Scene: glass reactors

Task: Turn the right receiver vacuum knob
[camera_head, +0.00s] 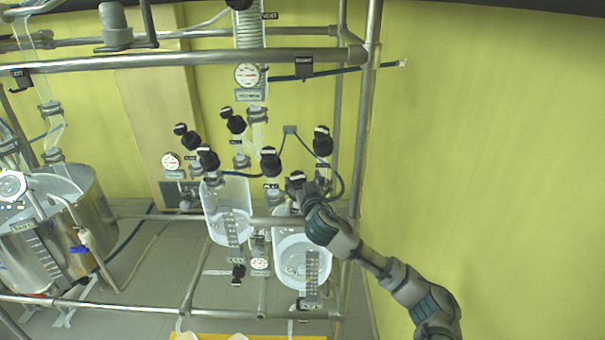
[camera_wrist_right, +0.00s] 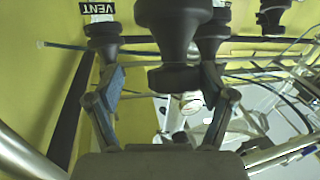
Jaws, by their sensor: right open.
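Two clear glass receivers hang side by side, the left one (camera_head: 227,208) and the right one (camera_head: 290,248). My right arm comes in from the lower right and its gripper (camera_head: 308,194) is in front of the top of the right receiver, partly hiding it. A black knob (camera_head: 295,179) shows just beyond the gripper. In the right wrist view my gripper (camera_wrist_right: 160,82) is open, and a large black knob (camera_wrist_right: 176,30) appears between its fingers; I cannot tell whether they touch it. The vacuum label is not readable. My left gripper is out of view.
More black knobs (camera_head: 270,161) (camera_head: 322,141) stand nearby. Metal frame pipes (camera_head: 362,160) surround the receivers. A steel vessel (camera_head: 65,215) stands left; the yellow wall is bare at right.

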